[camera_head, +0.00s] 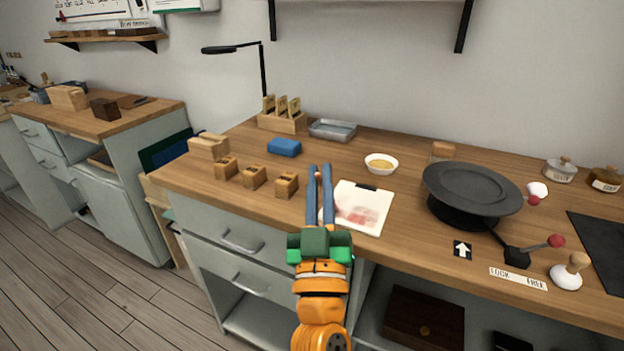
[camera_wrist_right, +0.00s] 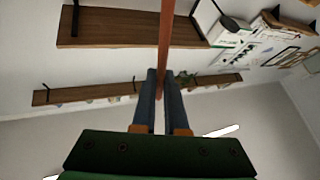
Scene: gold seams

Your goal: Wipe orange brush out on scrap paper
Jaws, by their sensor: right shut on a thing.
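The scrap paper (camera_head: 376,200) is a white sheet with a dark clip at its top edge and pinkish-red smears on it, lying on the bench. My right gripper (camera_head: 320,170) is just left of the paper in the head view, its blue fingers shut on the orange brush. In the right wrist view, the brush (camera_wrist_right: 166,40) shows as a thin orange-brown handle running up from between the fingers (camera_wrist_right: 160,76). The brush's tip is hidden in that view, and I cannot tell whether it touches the paper. My left gripper is not in view.
A white bowl (camera_head: 381,159) with yellowish contents stands behind the paper. A dark turntable (camera_head: 470,185) is to the right. A blue sponge (camera_head: 284,147), small wooden blocks (camera_head: 254,177), a metal tray (camera_head: 333,130) and a wooden holder (camera_head: 282,123) stand at the left and back.

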